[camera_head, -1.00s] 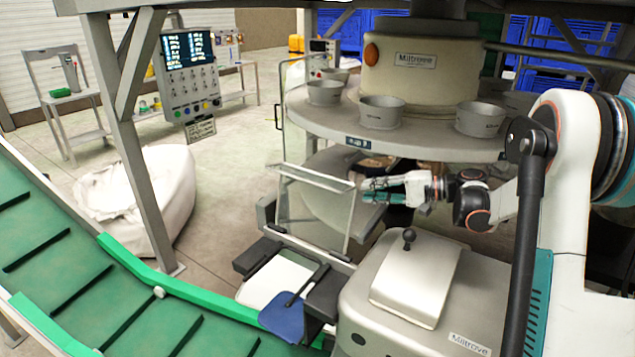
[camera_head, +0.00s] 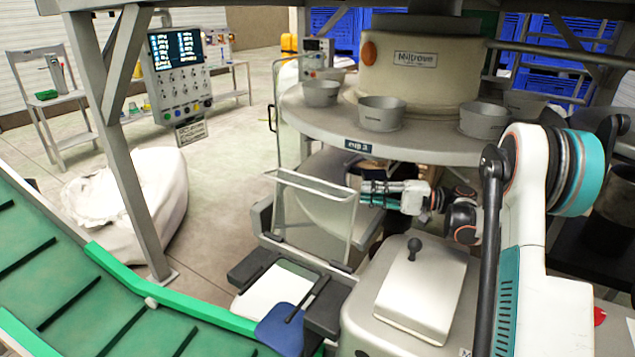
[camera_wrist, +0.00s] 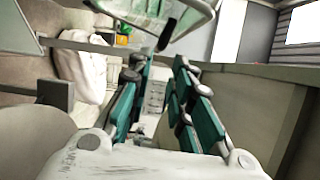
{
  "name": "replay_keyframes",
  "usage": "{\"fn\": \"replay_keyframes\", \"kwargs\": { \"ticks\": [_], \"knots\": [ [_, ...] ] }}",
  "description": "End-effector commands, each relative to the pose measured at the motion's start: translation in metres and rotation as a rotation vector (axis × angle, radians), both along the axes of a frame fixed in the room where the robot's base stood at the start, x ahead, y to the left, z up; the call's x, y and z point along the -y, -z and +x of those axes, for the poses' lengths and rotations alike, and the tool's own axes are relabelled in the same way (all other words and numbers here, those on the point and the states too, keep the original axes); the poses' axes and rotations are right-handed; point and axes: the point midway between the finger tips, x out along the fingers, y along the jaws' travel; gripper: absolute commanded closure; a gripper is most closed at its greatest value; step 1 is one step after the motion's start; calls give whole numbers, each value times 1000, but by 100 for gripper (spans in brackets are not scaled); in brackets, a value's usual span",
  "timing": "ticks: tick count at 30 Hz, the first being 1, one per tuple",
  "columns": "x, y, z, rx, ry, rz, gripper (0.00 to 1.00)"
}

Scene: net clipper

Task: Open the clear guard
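The clear guard (camera_head: 312,217) is a see-through panel in a light metal frame, standing upright and leaning a little, in front of the round table. In the wrist view the guard (camera_wrist: 172,22) crosses the top, with a dark bar on its lower side. My gripper (camera_head: 364,192) is level with the guard's upper right corner, its fingertips pointing left; in the head view I cannot tell whether they touch the frame. In the wrist view my gripper (camera_wrist: 160,66) has its two teal fingers apart, with nothing seen between them.
The round table (camera_head: 440,145) with several metal cups overhangs just behind my gripper. A grey machine housing (camera_head: 425,290) with a black knob stands below it. A green conveyor (camera_head: 100,290) and a steel post (camera_head: 130,170) are on the left. Open floor lies behind the guard.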

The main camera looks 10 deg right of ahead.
Motion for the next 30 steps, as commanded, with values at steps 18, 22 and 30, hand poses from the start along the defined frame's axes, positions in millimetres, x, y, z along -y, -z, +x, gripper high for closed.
{"fn": "replay_keyframes", "kwargs": {
  "ticks": [18,22,30],
  "knots": [
    [-64,1,26,0,-3,-1,80],
    [-88,0,35,0,-3,-1,80],
    [-120,-1,49,0,0,-1,80]
  ]
}}
